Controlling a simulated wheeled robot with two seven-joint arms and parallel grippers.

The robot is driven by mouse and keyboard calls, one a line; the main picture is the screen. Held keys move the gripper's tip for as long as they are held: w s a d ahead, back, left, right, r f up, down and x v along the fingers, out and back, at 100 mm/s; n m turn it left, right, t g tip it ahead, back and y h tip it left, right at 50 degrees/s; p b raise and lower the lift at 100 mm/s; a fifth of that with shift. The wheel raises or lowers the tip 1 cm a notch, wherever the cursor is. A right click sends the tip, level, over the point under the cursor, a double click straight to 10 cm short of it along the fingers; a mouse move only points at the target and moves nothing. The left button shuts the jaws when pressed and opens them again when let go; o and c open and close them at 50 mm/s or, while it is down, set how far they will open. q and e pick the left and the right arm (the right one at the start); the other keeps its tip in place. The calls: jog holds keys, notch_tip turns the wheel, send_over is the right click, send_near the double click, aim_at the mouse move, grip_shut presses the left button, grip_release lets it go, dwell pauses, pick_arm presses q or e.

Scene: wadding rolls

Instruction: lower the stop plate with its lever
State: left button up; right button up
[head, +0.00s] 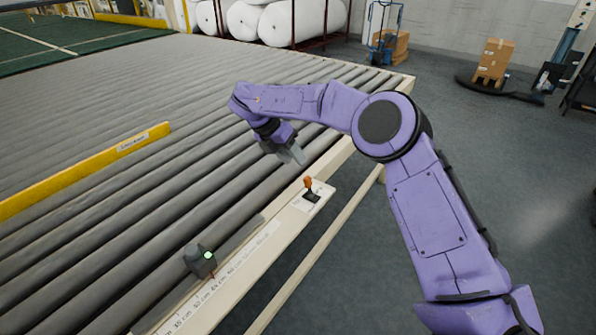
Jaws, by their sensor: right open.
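The lever (309,186) has an orange knob and stands on a small pale plate on the side rail of the roller conveyor. The yellow stop plate (88,168) is a long bar standing up across the rollers at the left, with a label near its right end. My right gripper (298,157) is open over the rollers near the rail, apart from the lever and a little behind it. Nothing shows between its fingers. My left gripper is not in view.
White wadding rolls (290,22) lie on a rack at the back. A blue trolley (384,32) and stacked boxes (494,58) stand farther off. The floor at right is clear.

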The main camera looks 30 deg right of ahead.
aim_at(306, 177)
jog(key=p+x, duration=0.1)
jog(key=x, duration=0.1)
jog(key=s+x, duration=0.1)
jog(key=x, duration=0.2)
jog(key=shift+s+r+p, duration=0.1)
jog(key=shift+p, duration=0.3)
jog(key=f, duration=0.1)
jog(key=d+f+p, duration=0.1)
jog(key=f, duration=0.1)
jog(key=shift+w+d+f, duration=0.2)
jog(key=shift+w+f, duration=0.05)
jog(key=shift+f, duration=0.05)
jog(key=shift+s+f, duration=0.1)
jog(key=shift+f, duration=0.05)
jog(key=shift+s+d, duration=0.1)
jog(key=shift+s, duration=0.1)
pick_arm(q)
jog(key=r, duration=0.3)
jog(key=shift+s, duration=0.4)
pick_arm(e)
jog(key=shift+w, duration=0.1)
grip_shut()
